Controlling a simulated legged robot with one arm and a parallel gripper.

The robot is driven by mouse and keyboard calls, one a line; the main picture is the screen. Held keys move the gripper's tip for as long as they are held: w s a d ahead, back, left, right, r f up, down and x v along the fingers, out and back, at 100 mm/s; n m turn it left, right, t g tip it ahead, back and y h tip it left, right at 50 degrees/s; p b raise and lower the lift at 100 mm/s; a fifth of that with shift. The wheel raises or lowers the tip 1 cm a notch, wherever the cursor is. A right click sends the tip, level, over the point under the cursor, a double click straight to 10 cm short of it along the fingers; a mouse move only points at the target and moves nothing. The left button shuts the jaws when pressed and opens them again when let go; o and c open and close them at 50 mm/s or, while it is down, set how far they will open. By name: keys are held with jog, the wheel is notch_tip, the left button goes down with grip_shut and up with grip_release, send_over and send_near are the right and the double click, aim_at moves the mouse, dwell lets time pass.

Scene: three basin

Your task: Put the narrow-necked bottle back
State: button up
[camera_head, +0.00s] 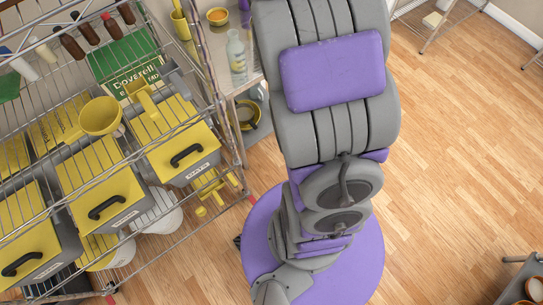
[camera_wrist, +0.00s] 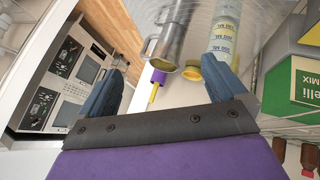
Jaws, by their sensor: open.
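A clear narrow-necked bottle (camera_head: 238,56) stands upright on a grey side table, just left of my arm in the head view. In the wrist view, a clear cylinder with blue volume marks (camera_wrist: 222,38) is at the upper right; I cannot tell whether it is the same bottle. My gripper (camera_wrist: 164,86) is open in the wrist view, with blue-grey fingers spread apart and nothing gripped. The marked cylinder is beyond the right finger. In the head view the gripper is out of sight, and only my arm shows.
A wire rack (camera_head: 215,95) on the left holds yellow-lidded bins, dark bottles and a green box (camera_head: 124,62). It also shows in the wrist view at right (camera_wrist: 292,80). A metal jug (camera_wrist: 170,38) lies ahead of the fingers. Wooden floor at right is mostly clear.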

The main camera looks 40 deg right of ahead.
jog(key=s+a+r+g+y, duration=0.2)
jog(key=s+a+r+g, duration=0.1)
jog(key=s+a, duration=1)
jog(key=s+a+r+g+y, duration=0.2)
jog(key=s+a+g, duration=0.3)
jog(key=s+a, duration=0.7)
jog(key=s+r, duration=0.1)
jog(key=s, duration=0.7)
jog(key=shift+s+a+m+y, duration=0.25)
jog(key=shift+a+m+y, duration=0.1)
jog(key=shift+m+y, duration=0.05)
